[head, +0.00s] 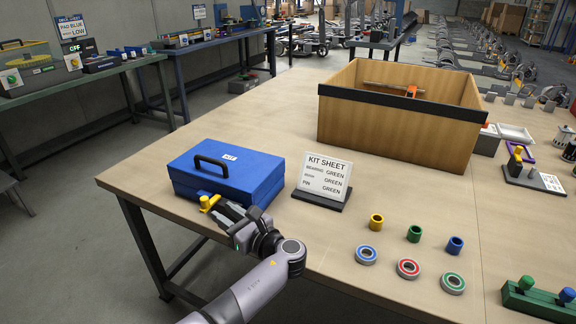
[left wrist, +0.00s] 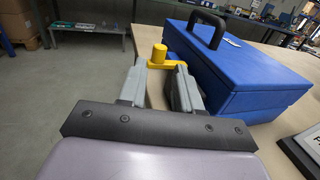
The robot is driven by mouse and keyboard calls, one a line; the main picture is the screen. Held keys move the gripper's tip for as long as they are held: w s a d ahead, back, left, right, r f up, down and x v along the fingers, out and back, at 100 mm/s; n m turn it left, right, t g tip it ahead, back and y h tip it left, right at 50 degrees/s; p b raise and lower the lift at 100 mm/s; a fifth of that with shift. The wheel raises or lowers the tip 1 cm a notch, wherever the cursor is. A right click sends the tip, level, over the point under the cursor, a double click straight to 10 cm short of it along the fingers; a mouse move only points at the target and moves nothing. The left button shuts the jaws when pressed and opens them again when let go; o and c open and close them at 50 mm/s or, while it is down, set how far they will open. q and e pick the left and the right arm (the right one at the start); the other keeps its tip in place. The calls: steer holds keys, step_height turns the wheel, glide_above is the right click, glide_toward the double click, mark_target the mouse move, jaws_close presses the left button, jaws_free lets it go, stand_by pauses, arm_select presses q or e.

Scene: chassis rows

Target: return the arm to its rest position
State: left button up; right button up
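My left arm comes in from the bottom of the head view, and its gripper (head: 226,213) is at the table's front edge. The blue case (head: 230,174) is closed, its black handle on top. A yellow latch-like piece (head: 207,202) with a round knob sits at the case's front left. In the left wrist view the two grey fingers of the left gripper (left wrist: 160,82) stand apart. The yellow piece (left wrist: 160,57) is just beyond their tips; I cannot tell whether they touch it. The blue case (left wrist: 235,75) is right of the fingers. My right gripper is not in view.
A kit sheet sign (head: 325,177) stands right of the case. Several coloured rings and bushings lie further right, such as a red ring (head: 408,268). A large wooden box (head: 390,130) stands behind. Bare tabletop (head: 150,165) lies left of the case.

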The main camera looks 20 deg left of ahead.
arm_select(q)
steer(key=s+d+f+n+g+h, duration=0.2)
steer(key=s+f+n+h, duration=0.7)
steer(key=s+f, duration=0.4)
steer(key=s+d+r+n+h, duration=0.3)
steer(key=s+d+n+h, duration=0.15)
steer(key=s, duration=0.45)
steer(key=s+d+r+n+h, duration=0.2)
steer(key=s+d+n+h, duration=0.3)
steer(key=s, duration=0.4)
steer(key=w+d+f+t+p, duration=0.2)
steer(key=w+f+t+p, duration=0.1)
steer(key=w+f+t, duration=0.2)
steer(key=shift+w+d+f+n+t+h+p, duration=0.15)
steer(key=shift+w+f+n+t+h+p, duration=0.2)
steer(key=shift+w+t, duration=0.5)
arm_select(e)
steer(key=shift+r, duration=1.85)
arm_select(q)
steer(key=shift+r, duration=0.1)
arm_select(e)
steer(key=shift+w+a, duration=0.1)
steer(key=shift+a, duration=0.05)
